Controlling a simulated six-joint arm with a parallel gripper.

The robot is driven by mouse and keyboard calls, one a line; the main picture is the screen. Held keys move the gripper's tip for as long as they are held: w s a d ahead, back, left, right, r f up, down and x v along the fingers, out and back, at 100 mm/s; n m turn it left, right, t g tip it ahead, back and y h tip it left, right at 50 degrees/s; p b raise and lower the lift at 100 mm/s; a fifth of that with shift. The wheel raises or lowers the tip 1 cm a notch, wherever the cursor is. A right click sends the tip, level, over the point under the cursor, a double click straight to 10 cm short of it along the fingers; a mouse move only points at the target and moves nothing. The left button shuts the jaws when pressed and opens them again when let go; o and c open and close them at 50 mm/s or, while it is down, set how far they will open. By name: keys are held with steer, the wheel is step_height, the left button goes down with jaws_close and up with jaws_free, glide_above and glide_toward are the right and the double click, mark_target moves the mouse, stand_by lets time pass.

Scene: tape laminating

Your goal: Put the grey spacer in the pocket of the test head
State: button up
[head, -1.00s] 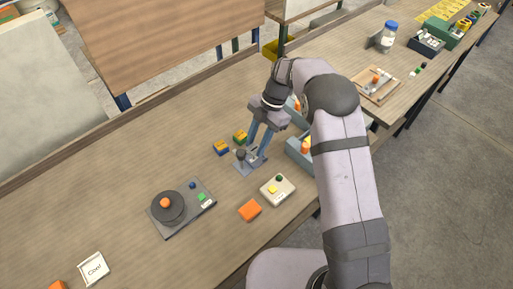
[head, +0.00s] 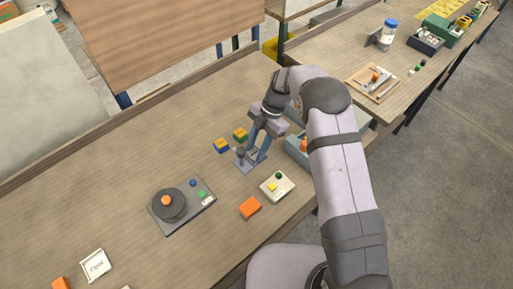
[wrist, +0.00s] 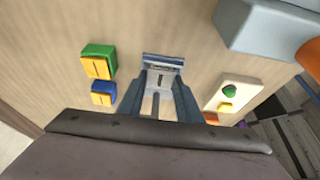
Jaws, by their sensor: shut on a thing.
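My gripper (head: 257,148) points down at the small grey test head (head: 241,167), which stands on the bench in the middle of the head view. In the wrist view, my gripper's two blue-grey fingers (wrist: 161,82) are shut on the grey spacer (wrist: 160,80), a small piece between their tips. The test head (wrist: 163,60) shows beyond the tips, with a raised bar and a dark slot. The fingers partly hide the test head and its pocket. I cannot tell whether the spacer touches the pocket.
Yellow-topped blue and green blocks (head: 221,146) stand left of the test head. A cream button box (head: 277,187) and an orange block (head: 250,207) stand in front. A blue-grey bin (head: 297,150) is close on the right. A turntable unit (head: 181,205) stands at left.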

steer(key=shift+s+f, duration=0.1)
steer(key=shift+f, duration=0.25)
steer(key=shift+s+d+f+b, duration=0.15)
steer(key=shift+s+f+b, duration=0.05)
steer(key=shift+f+b, duration=0.1)
steer(key=o, duration=1.1)
steer(key=shift+w+r+p, duration=0.15)
steer(key=shift+r+p, duration=0.6)
steer(key=shift+p, duration=0.2)
steer(key=b+v, duration=0.4)
steer(key=v, duration=0.8)
steer(key=shift+w, duration=0.1)
